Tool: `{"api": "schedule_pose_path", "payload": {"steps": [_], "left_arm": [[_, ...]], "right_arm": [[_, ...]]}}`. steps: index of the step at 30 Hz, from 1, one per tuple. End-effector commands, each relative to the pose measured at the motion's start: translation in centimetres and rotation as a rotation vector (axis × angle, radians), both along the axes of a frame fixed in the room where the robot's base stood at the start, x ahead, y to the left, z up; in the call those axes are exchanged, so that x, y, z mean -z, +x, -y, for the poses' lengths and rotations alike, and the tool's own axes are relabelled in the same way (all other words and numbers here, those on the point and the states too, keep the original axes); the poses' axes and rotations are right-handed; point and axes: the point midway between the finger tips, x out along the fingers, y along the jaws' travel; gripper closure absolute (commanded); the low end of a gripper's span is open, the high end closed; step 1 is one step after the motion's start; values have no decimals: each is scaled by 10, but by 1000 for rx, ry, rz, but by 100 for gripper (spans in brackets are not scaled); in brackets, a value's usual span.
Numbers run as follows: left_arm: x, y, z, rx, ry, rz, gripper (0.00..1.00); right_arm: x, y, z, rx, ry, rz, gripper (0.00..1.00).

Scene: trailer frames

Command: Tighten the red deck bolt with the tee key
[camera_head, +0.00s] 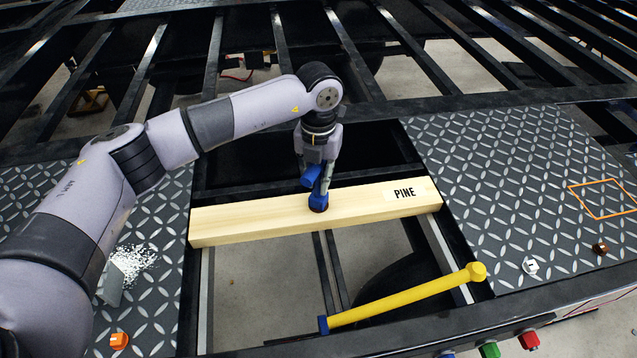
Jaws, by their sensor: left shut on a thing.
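My left gripper (317,172) points down over the pine board and is shut on a blue tool that looks like the tee key (312,178). The tool's blue lower end (318,201) stands on the pine board (250,222), near its middle. A small dark reddish rim (319,210) shows under that end. It may be the red deck bolt, mostly hidden by the tool; I cannot tell how far in it sits. The board, labelled PINE, lies across a gap in the black frame. My right gripper is not in view.
A yellow bar (400,298) with a blue end lies over the gap in front. Diamond-plate decks (480,190) flank it. An orange piece (119,340), a grey piece (112,284) by white grains, a white nut (530,267) and a copper-coloured nut (600,249) lie on them.

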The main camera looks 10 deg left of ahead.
Motion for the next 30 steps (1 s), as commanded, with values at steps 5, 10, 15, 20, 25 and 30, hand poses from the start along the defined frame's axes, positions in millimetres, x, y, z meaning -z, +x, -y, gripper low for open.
{"api": "schedule_pose_path", "payload": {"steps": [5, 10, 15, 20, 25, 30], "left_arm": [[2, 1, 0, 191, 1, 3, 100], [2, 1, 0, 380, 1, 3, 100], [2, 1, 0, 579, 0, 2, 100], [2, 1, 0, 770, 0, 2, 100], [1, 1, 0, 933, 1, 2, 100], [0, 1, 0, 1023, 1, 1, 100]], "right_arm": [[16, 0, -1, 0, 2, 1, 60], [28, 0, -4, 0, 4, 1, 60], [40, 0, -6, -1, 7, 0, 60], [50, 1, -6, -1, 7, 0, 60], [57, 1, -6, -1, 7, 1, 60], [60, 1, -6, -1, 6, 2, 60]]}}
